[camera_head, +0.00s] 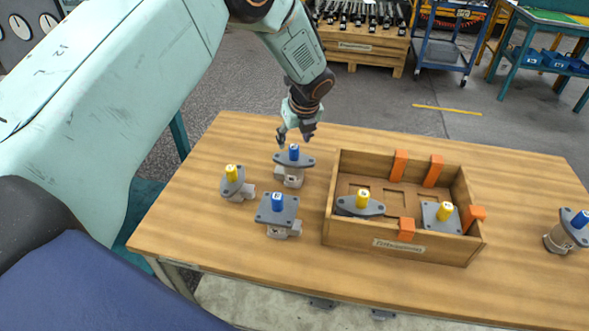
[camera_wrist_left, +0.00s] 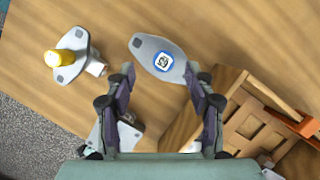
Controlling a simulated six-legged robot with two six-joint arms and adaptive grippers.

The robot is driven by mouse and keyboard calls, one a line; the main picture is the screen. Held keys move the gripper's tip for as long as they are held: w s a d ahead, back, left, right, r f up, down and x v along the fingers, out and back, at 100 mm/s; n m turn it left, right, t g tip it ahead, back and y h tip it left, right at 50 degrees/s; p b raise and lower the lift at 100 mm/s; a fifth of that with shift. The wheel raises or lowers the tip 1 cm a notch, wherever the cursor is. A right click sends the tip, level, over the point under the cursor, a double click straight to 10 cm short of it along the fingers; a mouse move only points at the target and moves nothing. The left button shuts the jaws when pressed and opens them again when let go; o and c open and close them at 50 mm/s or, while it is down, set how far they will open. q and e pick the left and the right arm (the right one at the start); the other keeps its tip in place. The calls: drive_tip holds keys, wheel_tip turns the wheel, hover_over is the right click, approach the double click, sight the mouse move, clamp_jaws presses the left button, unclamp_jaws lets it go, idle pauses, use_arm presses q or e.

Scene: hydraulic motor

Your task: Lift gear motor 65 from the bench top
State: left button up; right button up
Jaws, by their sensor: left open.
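Several gear motors with blue or yellow shafts stand on the wooden bench top (camera_head: 205,240). I cannot read the numbers on them, so I cannot tell which is 65. My left gripper (camera_head: 295,136) is open and empty, just above a motor with a blue shaft and an oval grey flange (camera_head: 300,162). In the left wrist view this motor (camera_wrist_left: 152,52) lies between and just beyond the open fingertips (camera_wrist_left: 161,74); its shaft end bears a small marker. A yellow-shafted motor (camera_head: 232,187) stands to its left, and a blue-shafted motor with a square flange (camera_head: 278,213) nearer. My right gripper is not in view.
A wooden box (camera_head: 350,233) to the right holds two yellow-shafted motors (camera_head: 360,206) (camera_head: 440,217) and has orange blocks on its walls. The bench is clear between box and that motor.

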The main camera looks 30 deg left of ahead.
sight(295, 146)
use_arm(q)
drive_tip(key=x, duration=0.5)
drive_tip(key=shift+w+d+f+b, duration=0.1)
drive_tip(key=shift+f+b, duration=0.25)
drive_tip(key=shift+f, duration=0.05)
drive_tip(key=shift+w+f, duration=0.1)
drive_tip(key=shift+f, duration=0.05)
drive_tip(key=shift+d+r, duration=0.2)
drive_tip(key=shift+r, duration=0.05)
drive_tip(key=c, duration=0.3)
drive_tip(key=shift+a+f, duration=0.15)
drive_tip(key=shift+a, duration=0.15)
drive_tip(key=c, duration=0.5)
drive_tip(key=shift+d, duration=0.2)
clamp_jaws()
drive_tip(key=shift+a, duration=0.1)
drive_tip(key=shift+w, duration=0.15)
